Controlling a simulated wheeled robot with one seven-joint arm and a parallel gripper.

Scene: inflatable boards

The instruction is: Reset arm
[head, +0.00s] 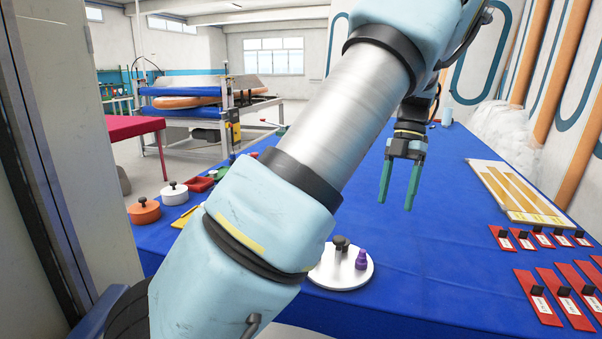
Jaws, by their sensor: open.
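My arm reaches from the lower left up across the middle of the head view and bends down at the top right. My gripper (399,204) hangs from it, with two green fingers pointing down. The fingers are parallel and apart, with nothing between them. They are above the blue table (450,245), apart from its surface as far as I can tell. My arm hides part of the table's middle and left.
A white round plate (325,275) bears a purple piece (361,260) and a dark knob. Red labelled plates (537,298) and a tan board (517,195) lie at right. Orange (144,211) and white (174,194) lidded pots stand left. Blue cloth around the gripper is clear.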

